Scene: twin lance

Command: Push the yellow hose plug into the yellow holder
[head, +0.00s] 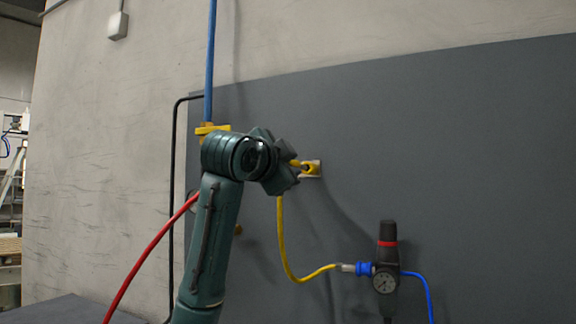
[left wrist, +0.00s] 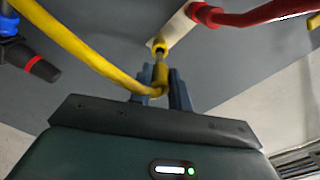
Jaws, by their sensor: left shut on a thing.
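My left gripper (head: 292,176) is shut on the yellow hose plug (left wrist: 161,76), just left of the holder in the head view. The plug points at the holder, and a short grey metal tip shows between its yellow body and the holder. I cannot tell how deep the tip sits. The yellow hose (head: 281,225) hangs from the plug. My right gripper is not in view.
A black regulator with a gauge (head: 386,281) hangs at the lower right, with the yellow hose and a blue hose (head: 426,290) joined to it. A red hose (head: 150,245) runs behind my left arm. A blue pipe (head: 210,60) with a yellow valve handle stands behind my arm.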

